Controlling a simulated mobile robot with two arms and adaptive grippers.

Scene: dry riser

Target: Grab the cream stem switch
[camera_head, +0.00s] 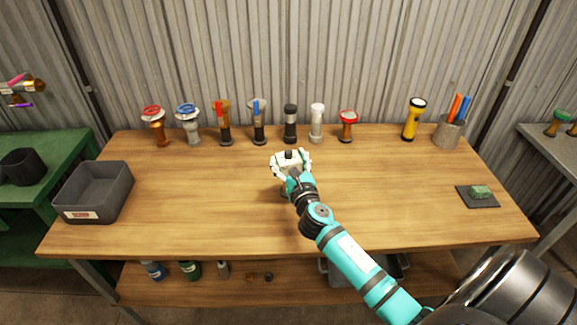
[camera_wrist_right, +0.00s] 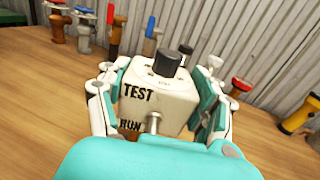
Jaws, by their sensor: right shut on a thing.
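The cream stem switch (camera_wrist_right: 155,95) is a cream box with a dark knob on top, a metal stem on its near face and the words TEST and RUN. In the head view the switch (camera_head: 290,160) shows at the middle of the table. My right gripper (camera_head: 291,163) is shut on it, with one finger on each side; the gripper also shows in the right wrist view (camera_wrist_right: 155,92). I cannot tell whether the switch touches the table. My left gripper is not in view.
Several valves and fittings stand in a row along the back of the wooden table (camera_head: 200,215). A grey bin (camera_head: 95,192) stands at the left. A yellow flashlight (camera_head: 413,119), a cup of markers (camera_head: 448,132) and a green sponge on a dark pad (camera_head: 480,192) are at the right.

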